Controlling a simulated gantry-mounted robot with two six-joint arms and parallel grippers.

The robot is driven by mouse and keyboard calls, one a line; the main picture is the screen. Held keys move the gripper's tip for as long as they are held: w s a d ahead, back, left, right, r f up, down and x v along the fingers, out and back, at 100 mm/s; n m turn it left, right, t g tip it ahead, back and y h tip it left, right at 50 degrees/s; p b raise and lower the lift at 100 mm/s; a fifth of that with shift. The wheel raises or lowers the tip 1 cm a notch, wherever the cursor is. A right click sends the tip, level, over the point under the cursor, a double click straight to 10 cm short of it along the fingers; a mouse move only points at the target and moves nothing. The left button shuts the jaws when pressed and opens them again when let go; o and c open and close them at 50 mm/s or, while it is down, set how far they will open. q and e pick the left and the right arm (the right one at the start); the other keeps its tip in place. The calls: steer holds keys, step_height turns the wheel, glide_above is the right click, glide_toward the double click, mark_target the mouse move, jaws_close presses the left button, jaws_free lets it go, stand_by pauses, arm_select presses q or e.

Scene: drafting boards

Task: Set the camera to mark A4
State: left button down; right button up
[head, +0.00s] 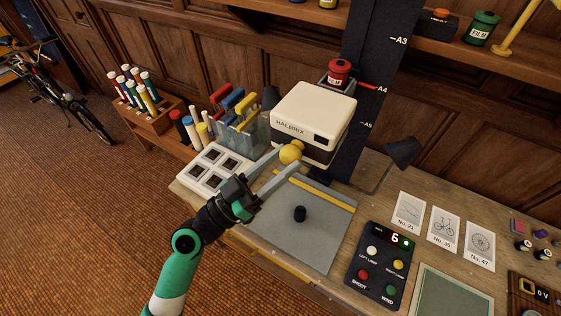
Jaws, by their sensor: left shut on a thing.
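The cream camera (313,112) marked HALBRIX sits on a dark upright column (372,50) with white marks A3, A4 and A5. A red pointer (368,86) beside the camera's mount lies level with mark A4 (382,89), as near as I can tell. A round yellow knob (291,152) is at the camera's lower front. My left gripper (284,160) reaches in from the lower left and is shut on this knob, its long grey fingers on either side. My right gripper is not in view.
A white slide tray (216,168) and a tool holder (243,135) stand left.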

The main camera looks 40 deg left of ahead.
arm_select(q)
steer(key=shift+c, duration=1.4)
jaws_free()
steer(key=b+v, duration=0.5)
steer(key=v, duration=0.6)
steer(key=shift+s, duration=0.3)
steer(key=shift+a+f, duration=0.1)
